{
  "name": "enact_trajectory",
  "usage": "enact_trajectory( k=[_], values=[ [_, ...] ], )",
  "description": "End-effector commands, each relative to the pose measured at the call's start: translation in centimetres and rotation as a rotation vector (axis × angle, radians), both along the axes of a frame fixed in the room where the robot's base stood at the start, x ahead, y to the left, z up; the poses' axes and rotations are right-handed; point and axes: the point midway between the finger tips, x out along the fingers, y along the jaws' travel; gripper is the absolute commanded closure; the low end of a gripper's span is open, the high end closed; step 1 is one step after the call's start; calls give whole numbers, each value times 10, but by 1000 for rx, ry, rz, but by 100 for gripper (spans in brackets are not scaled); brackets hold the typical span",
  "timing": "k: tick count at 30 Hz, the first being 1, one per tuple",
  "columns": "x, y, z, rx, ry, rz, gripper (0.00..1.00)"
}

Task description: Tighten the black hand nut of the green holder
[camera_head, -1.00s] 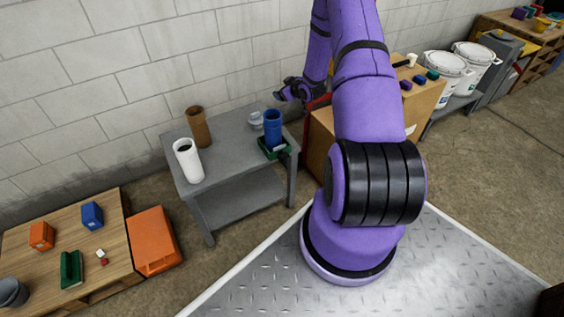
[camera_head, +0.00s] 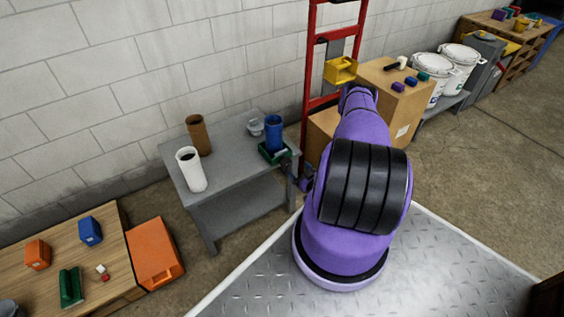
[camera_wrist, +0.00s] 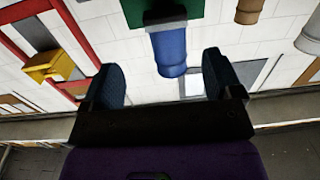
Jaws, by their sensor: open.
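The green holder (camera_head: 272,157) sits at the right end of a grey table, with a blue tube (camera_head: 273,132) upright in it. The wrist view looks at them upside down: the green holder (camera_wrist: 135,12) is at the top edge, and the blue tube (camera_wrist: 170,52) hangs below it. A dark bar-like part (camera_wrist: 165,20) crosses between them; I cannot tell if it is the black hand nut. My gripper (camera_head: 288,166) is beside the holder's right side, partly hidden by my arm. In the wrist view my gripper (camera_wrist: 165,82) is open and empty, its fingers either side of the tube's image.
The grey table (camera_head: 230,172) also holds a brown tube (camera_head: 199,134), a white tube (camera_head: 191,170) and a clear cup (camera_head: 255,127). A red hand truck (camera_head: 309,75) and cardboard boxes (camera_head: 395,105) stand to the right. A yellow bin (camera_head: 341,69) is behind my arm.

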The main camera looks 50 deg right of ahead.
Motion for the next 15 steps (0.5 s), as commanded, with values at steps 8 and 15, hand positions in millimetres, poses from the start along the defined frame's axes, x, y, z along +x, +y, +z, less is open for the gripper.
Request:
enact_trajectory(
  k=[8, 15],
  values=[
    [-12, 10, -13, 13, -41, -23, 15],
    [21, 2, -13, 11, -42, -21, 15]
  ],
)
